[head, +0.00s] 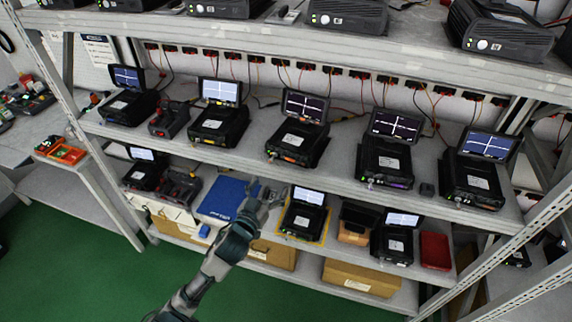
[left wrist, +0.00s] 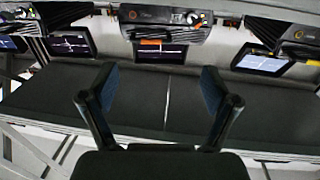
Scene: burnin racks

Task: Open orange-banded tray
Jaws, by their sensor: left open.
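The orange-banded tray (head: 297,140) is a black unit with a small orange strip low on its front. It sits on the middle shelf, third from the left, with a lit screen standing up behind it. My left gripper (head: 264,197) is below and a little left of it in the head view, in front of the lower shelf and apart from the tray. In the left wrist view its two fingers are spread with nothing between them (left wrist: 158,80). A black unit with an orange mark (left wrist: 166,27) shows beyond the fingers there; I cannot tell if it is the same tray. My right gripper is out of view.
Similar black units stand on both sides, one with a yellow strip (head: 217,126) and one with a purple strip (head: 385,162). A slotted rack post (head: 500,262) stands at right.

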